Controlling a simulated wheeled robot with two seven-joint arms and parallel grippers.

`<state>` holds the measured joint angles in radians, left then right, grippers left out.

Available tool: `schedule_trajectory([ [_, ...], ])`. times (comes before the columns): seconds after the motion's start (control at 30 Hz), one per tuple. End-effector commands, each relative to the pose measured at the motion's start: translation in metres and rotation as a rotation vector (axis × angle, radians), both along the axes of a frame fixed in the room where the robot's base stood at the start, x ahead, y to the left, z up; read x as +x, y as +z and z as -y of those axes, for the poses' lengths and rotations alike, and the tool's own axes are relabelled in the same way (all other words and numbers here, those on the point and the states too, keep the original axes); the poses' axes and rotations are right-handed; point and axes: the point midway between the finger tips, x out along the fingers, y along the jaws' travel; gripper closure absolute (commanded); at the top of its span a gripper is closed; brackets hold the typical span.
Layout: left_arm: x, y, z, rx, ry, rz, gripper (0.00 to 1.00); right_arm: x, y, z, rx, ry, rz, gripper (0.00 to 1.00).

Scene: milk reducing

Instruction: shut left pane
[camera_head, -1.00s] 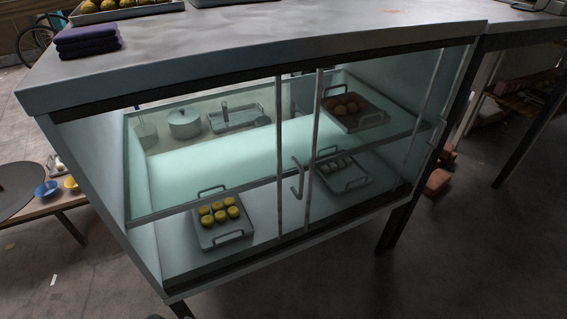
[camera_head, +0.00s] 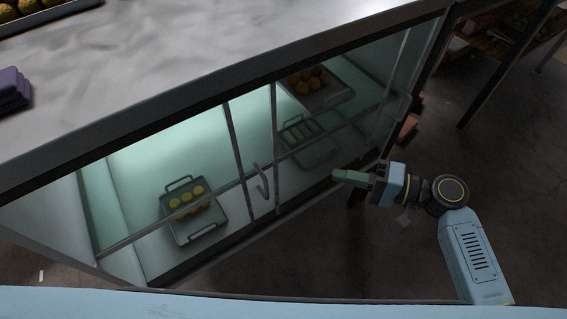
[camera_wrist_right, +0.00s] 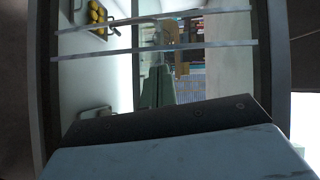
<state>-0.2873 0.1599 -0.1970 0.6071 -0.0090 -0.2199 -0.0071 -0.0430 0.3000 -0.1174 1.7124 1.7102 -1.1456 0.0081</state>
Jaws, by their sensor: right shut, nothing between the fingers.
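The left glass pane (camera_head: 215,165) forms the left front of the display cabinet. Two upright frame bars stand near the cabinet's middle, with a bent handle (camera_head: 262,181) between them. I cannot tell for certain which bar edges the left pane. My right gripper (camera_head: 338,175) is shut and empty, in front of the cabinet's right part and right of the handle, apart from it in the picture. Its greenish fingers (camera_wrist_right: 157,80) show in the right wrist view in front of the cabinet's glass and bars. My left gripper is not in view.
Inside the cabinet are a tray of yellow buns (camera_head: 185,205) at lower left, a tray of orange-brown rolls (camera_head: 318,88) on the upper shelf and a grey tray (camera_head: 310,140) below it. The grey countertop (camera_head: 200,60) overhangs the glass. Open floor (camera_head: 370,250) lies at lower right.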

Motion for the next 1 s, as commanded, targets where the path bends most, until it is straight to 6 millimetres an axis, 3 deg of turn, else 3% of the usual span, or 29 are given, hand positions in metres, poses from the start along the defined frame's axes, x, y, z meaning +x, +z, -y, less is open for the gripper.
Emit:
schedule_trajectory([
  [0.03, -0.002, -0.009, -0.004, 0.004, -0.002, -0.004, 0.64, 0.001, -0.008, 0.000, 0.004, 0.000, 0.002, 1.00],
  [0.27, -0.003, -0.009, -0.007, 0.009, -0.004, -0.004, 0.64, 0.006, -0.008, -0.015, 0.007, 0.000, 0.003, 1.00],
  [0.67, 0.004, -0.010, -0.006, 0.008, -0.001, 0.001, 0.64, 0.029, -0.017, -0.095, 0.009, 0.001, 0.002, 1.00],
  [1.0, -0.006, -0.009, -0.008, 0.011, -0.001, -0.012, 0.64, 0.011, -0.023, -0.128, 0.006, 0.000, 0.003, 1.00],
])
